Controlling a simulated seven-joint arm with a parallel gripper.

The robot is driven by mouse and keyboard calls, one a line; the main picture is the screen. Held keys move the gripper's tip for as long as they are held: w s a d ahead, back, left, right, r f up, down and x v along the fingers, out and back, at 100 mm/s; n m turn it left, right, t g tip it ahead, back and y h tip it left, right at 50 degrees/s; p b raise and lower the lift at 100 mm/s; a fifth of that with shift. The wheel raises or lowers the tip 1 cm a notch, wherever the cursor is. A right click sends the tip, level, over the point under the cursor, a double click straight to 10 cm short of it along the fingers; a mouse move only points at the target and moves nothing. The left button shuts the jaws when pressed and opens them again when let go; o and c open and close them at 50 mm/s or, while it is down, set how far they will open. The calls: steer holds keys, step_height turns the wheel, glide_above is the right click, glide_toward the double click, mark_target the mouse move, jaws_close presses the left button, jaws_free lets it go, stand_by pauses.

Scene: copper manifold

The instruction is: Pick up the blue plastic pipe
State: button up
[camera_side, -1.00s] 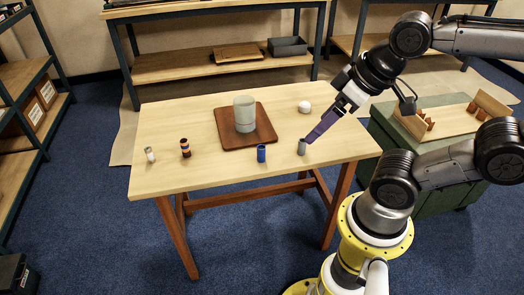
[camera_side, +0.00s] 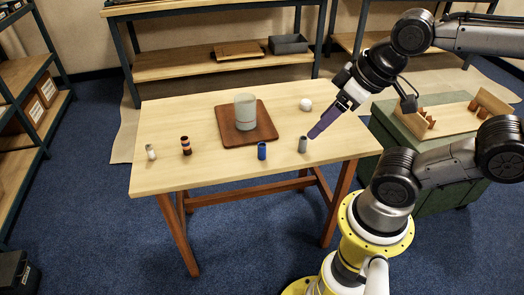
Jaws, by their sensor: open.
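The blue plastic pipe (camera_side: 262,151) is a short blue cylinder standing upright near the front edge of the table. My gripper (camera_side: 312,134), with long purple fingers, is to the right of it, above and just right of a grey pipe piece (camera_side: 303,144). The fingers point down and to the left. They are open, and I see nothing held between them. The blue pipe is apart from the fingers and fully in view.
A frosted cup (camera_side: 245,112) stands on a brown square board (camera_side: 232,138) behind the blue pipe. A white ball-like object (camera_side: 306,104) sits further back. A banded cylinder (camera_side: 186,146) and a small white-grey cylinder (camera_side: 151,152) stand at left. The wooden table (camera_side: 215,175) is clear between them.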

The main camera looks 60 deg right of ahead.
steer(key=w+r+n, duration=0.4)
steer(key=w+n, duration=0.2)
steer(key=n, duration=0.3)
steer(key=n+g, duration=0.6)
glide_above(262, 146)
step_height(262, 146, down, 18)
steer(key=shift+f, duration=6.95)
